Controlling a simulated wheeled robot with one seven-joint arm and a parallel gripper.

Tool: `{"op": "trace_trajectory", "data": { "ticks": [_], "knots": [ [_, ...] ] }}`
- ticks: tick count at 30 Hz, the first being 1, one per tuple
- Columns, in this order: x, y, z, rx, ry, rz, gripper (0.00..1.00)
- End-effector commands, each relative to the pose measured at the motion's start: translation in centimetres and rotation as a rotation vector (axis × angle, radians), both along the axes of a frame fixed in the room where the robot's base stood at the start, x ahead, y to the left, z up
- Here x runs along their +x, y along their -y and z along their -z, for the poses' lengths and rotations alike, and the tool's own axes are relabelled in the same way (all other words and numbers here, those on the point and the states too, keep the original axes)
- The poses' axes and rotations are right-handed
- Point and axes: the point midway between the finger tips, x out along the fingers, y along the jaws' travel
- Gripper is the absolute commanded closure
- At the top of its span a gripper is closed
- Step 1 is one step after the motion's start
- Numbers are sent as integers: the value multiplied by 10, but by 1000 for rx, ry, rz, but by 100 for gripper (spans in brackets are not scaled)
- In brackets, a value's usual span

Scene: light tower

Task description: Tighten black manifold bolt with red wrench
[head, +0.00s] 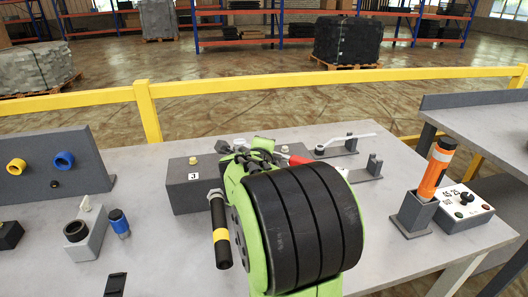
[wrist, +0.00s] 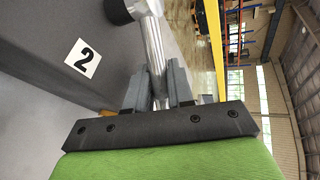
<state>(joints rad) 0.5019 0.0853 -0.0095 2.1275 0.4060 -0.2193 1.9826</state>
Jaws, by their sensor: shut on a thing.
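In the wrist view, my gripper (wrist: 158,78) is shut on a silver metal shaft that runs up and away between its fingers. I take this shaft to be part of the red wrench (wrist: 154,45); a red piece also shows in the head view (head: 300,160) beside my arm. A black round part (wrist: 118,10) sits at the shaft's far end, cut by the frame edge; I cannot tell whether it is the black bolt or the wrench's head. The grey manifold block (head: 184,203) carries a "3" label and a yellow bolt (head: 193,160). My arm hides most of the block in the head view.
A stand with a white-handled tool (head: 345,138) and an empty-looking stand (head: 370,169) are right of the block. An orange tool in a grey holder (head: 412,214) and a white switch box (head: 463,207) stand farther right. A grey panel (head: 52,165) is at left.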

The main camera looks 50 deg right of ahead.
Motion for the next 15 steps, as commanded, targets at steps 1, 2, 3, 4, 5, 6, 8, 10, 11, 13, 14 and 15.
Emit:
{"op": "trace_trajectory", "data": {
  "ticks": [1, 2, 3, 4, 5, 6, 8, 10, 11, 13, 14, 15],
  "knots": [
    [0, 0, -1, -3, 3, 0, 100],
    [0, 0, -1, -3, 2, 3, 100],
    [1, -2, -1, -3, 0, 12, 100],
    [2, -3, 0, -2, 0, 24, 100],
    [2, -5, 0, -2, -1, 39, 100],
    [1, -7, 0, -3, 1, 61, 100],
    [1, -9, 1, -2, 0, 91, 100],
    [0, -10, 1, -3, 1, 113, 100],
    [0, -9, 1, -2, 2, 118, 100],
    [-1, -9, 1, -2, 2, 121, 100],
    [-1, -9, 1, -2, 2, 121, 100],
    [-1, -9, 1, -2, 2, 121, 100]
  ]
}}
